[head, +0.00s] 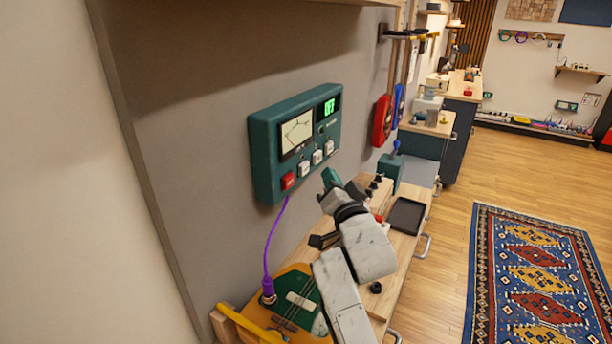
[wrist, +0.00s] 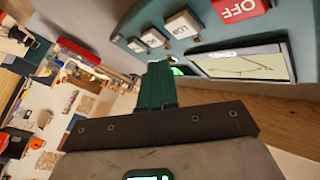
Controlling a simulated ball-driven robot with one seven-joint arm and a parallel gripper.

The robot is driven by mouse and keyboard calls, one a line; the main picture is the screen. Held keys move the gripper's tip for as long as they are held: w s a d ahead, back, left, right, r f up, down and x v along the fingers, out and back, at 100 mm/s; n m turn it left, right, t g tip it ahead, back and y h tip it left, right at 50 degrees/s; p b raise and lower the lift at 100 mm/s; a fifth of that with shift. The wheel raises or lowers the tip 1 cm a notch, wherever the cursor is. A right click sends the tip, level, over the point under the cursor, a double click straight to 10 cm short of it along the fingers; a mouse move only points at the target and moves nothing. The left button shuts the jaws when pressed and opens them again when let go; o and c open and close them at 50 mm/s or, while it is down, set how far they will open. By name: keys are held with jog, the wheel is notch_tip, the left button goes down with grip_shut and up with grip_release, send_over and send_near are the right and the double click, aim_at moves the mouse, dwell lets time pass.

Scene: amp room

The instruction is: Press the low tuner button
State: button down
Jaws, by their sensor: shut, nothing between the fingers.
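The teal tuner box (head: 264,150) is fixed to the wall, with a needle dial (head: 296,133) and a green-lit display (head: 330,107). Along its lower edge sit a red button (head: 289,181), reading OFF in the wrist view (wrist: 240,9), and three white buttons: one beside the red (head: 304,170), a middle one (head: 317,157) and a far one (head: 329,147).
A purple cable (head: 268,246) hangs from the box to a guitar-like object (head: 295,299) on the wooden bench below. A black tray (head: 405,216) lies on the bench. Red (head: 382,120) and blue coils hang on the wall beyond. The floor to the right is open, with a patterned rug (head: 540,270).

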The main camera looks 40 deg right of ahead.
aim_at(305, 169)
jog(key=shift+w+a+b, duration=0.2)
jog(key=shift+w+b, duration=0.15)
jog(key=shift+w, duration=0.25)
jog(key=shift+w+a+b, duration=0.2)
jog(key=shift+w+b, duration=0.15)
jog(key=shift+w, duration=0.25)
dwell(1.2)
jog(key=shift+w+a+b, duration=0.15)
jog(key=shift+w+b, duration=0.25)
jog(key=shift+w+a+b, duration=0.15)
jog(key=shift+w+b, duration=0.25)
dwell(0.6)
dwell(0.4)
jog(key=shift+s+d+p, duration=0.3)
jog(key=shift+s+p, duration=0.05)
jog(key=shift+s, duration=0.45)
